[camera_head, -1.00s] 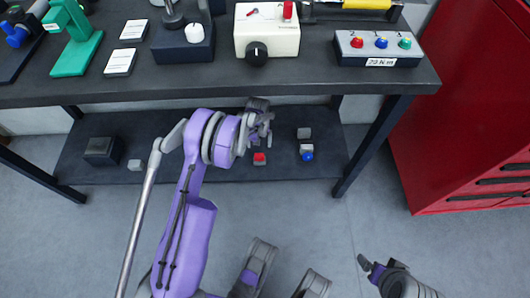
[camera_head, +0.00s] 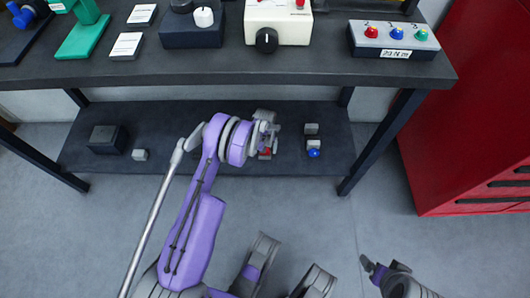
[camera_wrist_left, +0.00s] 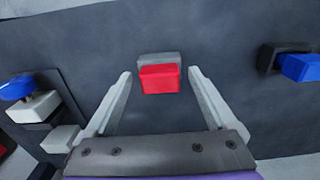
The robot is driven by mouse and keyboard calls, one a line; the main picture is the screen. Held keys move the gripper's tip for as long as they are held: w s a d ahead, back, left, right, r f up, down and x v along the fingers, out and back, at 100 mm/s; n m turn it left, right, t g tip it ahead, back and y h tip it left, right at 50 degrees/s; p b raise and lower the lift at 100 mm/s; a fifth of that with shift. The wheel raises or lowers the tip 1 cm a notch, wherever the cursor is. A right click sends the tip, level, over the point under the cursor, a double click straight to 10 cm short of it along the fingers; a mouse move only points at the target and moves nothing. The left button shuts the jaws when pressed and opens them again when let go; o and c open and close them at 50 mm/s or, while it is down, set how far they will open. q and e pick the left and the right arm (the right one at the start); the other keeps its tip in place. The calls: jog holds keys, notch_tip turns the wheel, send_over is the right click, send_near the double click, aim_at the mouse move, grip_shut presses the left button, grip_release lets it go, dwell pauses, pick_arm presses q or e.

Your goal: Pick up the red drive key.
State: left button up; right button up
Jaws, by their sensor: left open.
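The red drive key (camera_wrist_left: 160,78) lies on the dark lower shelf, a red block with a grey block part behind it. In the left wrist view it sits between and just beyond the tips of my open left gripper (camera_wrist_left: 160,78), which holds nothing. In the head view my left gripper (camera_head: 268,140) is over the lower shelf and partly hides the red key (camera_head: 265,154). My right gripper (camera_head: 370,268) is at the lower right over the floor, far from the key; its jaws are too small to read.
A blue-and-grey key (camera_head: 313,152) lies to the right on the lower shelf (camera_head: 200,160). A dark box (camera_head: 107,139) and a small grey block (camera_head: 140,155) are at its left. The tabletop (camera_head: 330,68) overhangs behind. A red cabinet (camera_head: 450,140) stands at right.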

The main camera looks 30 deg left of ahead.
pick_arm(q)
jog(key=shift+c, duration=0.3)
grip_shut()
